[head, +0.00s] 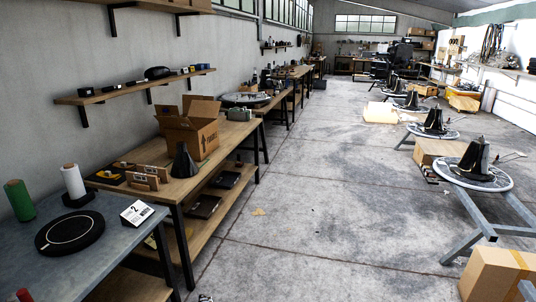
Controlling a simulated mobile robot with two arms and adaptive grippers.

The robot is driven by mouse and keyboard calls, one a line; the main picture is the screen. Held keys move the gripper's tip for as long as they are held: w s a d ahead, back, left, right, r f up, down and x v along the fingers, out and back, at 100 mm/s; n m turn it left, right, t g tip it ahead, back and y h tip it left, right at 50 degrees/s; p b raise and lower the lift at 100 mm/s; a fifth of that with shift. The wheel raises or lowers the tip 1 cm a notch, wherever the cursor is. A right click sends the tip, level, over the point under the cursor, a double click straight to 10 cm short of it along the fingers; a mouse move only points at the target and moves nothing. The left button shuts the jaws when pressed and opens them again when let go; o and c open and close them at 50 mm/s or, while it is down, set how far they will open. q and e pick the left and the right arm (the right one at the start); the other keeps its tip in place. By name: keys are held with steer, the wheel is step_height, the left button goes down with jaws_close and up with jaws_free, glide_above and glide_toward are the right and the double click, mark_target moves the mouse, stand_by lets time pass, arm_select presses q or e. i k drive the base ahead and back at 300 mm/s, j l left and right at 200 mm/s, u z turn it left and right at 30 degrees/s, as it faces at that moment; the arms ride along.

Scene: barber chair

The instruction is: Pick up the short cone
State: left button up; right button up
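A dark grey cone (184,162) stands upright on the wooden workbench (180,190) at left, near its right edge and just in front of an open cardboard box. More black, cone-like shapes stand on round discs at right, one near (473,161) and one farther back (434,121). I cannot tell from this view alone which of these is the short one. Neither of my grippers can be made out in the head view.
The open cardboard box (188,131) stands behind the cone. Small wooden blocks (146,177) lie to its left. A grey table (100,262) with a black disc (70,232) and a number 2 card (137,213) is nearer. The concrete floor (300,215) between the benches and stands is mostly clear.

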mark_target(184, 166)
steer(key=i, duration=1.8)
